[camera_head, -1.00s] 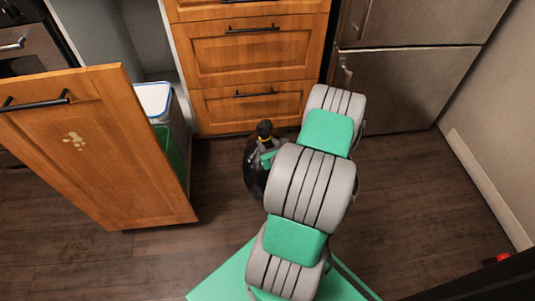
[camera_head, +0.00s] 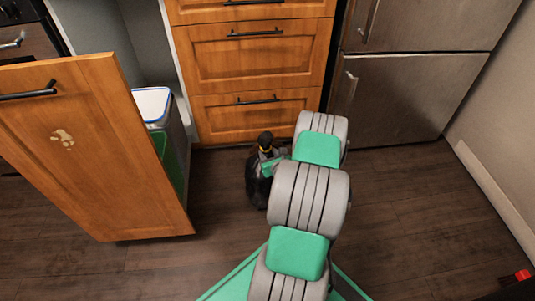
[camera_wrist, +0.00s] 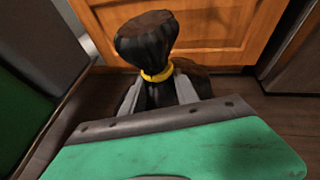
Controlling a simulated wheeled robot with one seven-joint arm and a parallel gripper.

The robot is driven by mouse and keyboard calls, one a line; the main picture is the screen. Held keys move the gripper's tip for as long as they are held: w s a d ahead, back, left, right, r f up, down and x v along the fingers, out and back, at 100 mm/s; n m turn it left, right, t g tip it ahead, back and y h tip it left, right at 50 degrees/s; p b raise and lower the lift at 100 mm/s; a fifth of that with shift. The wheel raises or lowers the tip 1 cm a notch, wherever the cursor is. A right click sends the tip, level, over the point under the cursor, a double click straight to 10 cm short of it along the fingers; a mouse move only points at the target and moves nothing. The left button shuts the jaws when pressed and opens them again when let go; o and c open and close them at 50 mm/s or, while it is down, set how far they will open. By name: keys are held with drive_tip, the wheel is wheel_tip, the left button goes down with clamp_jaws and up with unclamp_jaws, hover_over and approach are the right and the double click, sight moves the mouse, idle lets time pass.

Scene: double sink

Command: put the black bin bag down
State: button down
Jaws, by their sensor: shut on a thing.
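The black bin bag (camera_head: 256,182) hangs upright in front of the wooden drawers, low over the dark floor. A yellow tie closes its neck, and its gathered top (camera_wrist: 146,38) shows in the wrist view. My gripper (camera_head: 267,158) is shut on the bag's neck. In the wrist view my gripper (camera_wrist: 160,92) has one finger on each side of the neck, just under the yellow tie. The bag's lower part is partly hidden by my arm, and I cannot tell whether it touches the floor.
A pulled-out cabinet front (camera_head: 85,150) stands at the left, with a white-lined bin (camera_head: 152,104) and a green bin (camera_head: 168,160) behind it. Wooden drawers (camera_head: 252,70) are behind the bag. A steel fridge (camera_head: 405,95) is at the right.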

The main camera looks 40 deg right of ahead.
drive_tip(key=c, duration=1.4)
unclamp_jaws()
drive_tip(key=shift+f, duration=0.1)
drive_tip(key=o, duration=0.5)
